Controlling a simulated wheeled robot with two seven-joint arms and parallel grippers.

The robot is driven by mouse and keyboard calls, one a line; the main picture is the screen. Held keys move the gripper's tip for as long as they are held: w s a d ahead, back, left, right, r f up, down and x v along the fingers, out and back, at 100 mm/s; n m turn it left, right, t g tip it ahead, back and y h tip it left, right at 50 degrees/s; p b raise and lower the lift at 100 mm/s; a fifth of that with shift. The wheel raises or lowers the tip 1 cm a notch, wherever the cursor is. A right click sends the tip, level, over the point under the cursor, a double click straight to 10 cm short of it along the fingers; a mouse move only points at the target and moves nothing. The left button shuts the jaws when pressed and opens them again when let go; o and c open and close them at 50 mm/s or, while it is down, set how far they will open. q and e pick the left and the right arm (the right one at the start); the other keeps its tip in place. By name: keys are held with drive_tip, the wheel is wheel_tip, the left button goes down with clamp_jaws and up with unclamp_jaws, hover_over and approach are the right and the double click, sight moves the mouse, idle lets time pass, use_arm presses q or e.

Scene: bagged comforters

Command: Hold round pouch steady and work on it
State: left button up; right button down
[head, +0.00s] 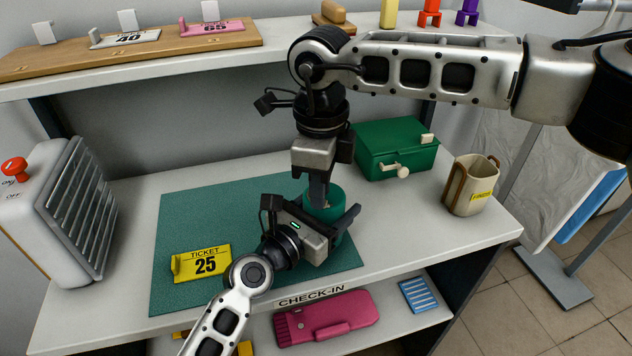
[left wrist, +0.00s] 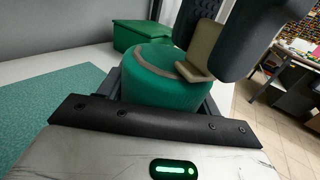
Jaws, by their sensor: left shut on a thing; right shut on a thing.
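The round green pouch (head: 338,196) stands upright on the green mat (head: 195,220), partly hidden by my grippers. In the left wrist view the pouch (left wrist: 150,80) shows a grey curved band on its top and a beige tab (left wrist: 202,52) rising at its edge. My left gripper (head: 325,218) is shut on the pouch's sides, low from the front. My right gripper (head: 319,195) comes down from above and is shut on the beige tab; its dark fingers stand on either side of the tab in the left wrist view.
A yellow ticket 25 (head: 202,263) lies on the mat. A green box (head: 395,150) stands behind right, a beige bin (head: 470,185) at the right end. A white machine (head: 60,210) with a red knob stands left. A pink item (head: 325,318) lies on the shelf below.

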sight(330, 206)
drive_tip(key=n, duration=0.3)
drive_tip(key=d+n, duration=0.1)
drive_tip(key=n, duration=0.2)
drive_tip(key=shift+d, duration=0.2)
idle(0.4)
drive_tip(key=c, duration=1.3)
unclamp_jaws()
drive_tip(key=shift+r, duration=0.1)
wheel_tip(330, 206, up, 12)
drive_tip(key=shift+f, duration=0.1)
use_arm(q)
drive_tip(key=o, duration=1.3)
